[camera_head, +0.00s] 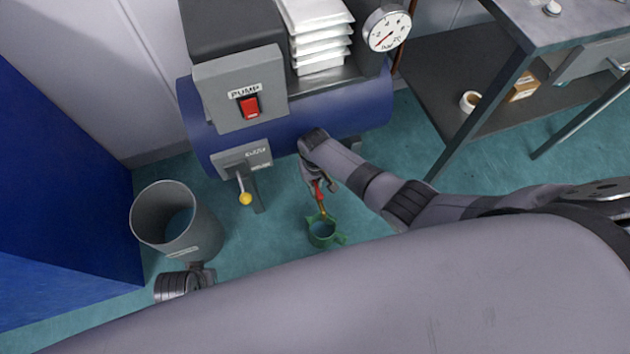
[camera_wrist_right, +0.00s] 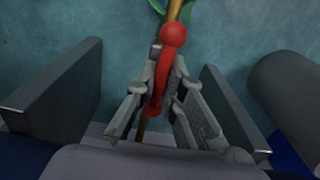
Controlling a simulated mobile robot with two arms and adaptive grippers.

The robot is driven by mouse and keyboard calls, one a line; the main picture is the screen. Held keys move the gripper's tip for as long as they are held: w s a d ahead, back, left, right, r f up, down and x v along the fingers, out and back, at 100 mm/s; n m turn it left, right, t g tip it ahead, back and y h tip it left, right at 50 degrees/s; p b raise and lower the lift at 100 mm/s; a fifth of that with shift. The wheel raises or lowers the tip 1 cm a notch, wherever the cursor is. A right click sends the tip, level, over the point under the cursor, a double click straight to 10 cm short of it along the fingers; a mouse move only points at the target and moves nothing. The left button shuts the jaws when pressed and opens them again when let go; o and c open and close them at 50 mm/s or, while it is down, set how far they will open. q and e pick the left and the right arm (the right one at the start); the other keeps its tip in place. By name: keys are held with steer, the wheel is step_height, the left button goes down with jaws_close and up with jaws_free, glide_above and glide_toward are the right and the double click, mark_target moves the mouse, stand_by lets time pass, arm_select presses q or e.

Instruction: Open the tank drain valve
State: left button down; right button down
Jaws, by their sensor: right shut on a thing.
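The blue tank (camera_head: 330,112) lies across the upper middle of the head view. Its drain valve has a red handle (camera_head: 318,193) on a brass pipe (camera_head: 323,211) below the tank. My right gripper (camera_head: 319,186) is at the handle, and its fingers are closed around it. In the right wrist view the red handle (camera_wrist_right: 172,36) runs between the fingers (camera_wrist_right: 158,95), with the brass pipe behind it. The fingers hide part of the handle. My left gripper (camera_head: 203,270) shows only in part at the lower left, and its fingers are not clear.
A grey bin (camera_head: 147,216) stands at left. A yellow-knobbed lever (camera_head: 245,198), a red pump switch (camera_head: 249,107) and a gauge (camera_head: 387,29) are around the tank. A metal table (camera_head: 575,25) stands at right.

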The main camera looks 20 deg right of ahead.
mark_target(315, 183)
steer(key=shift+s, duration=0.1)
steer(key=c, duration=1.7)
jaws_free()
steer(key=shift+r, duration=0.1)
step_height(315, 183, up, 12)
steer(key=shift+f, duration=0.1)
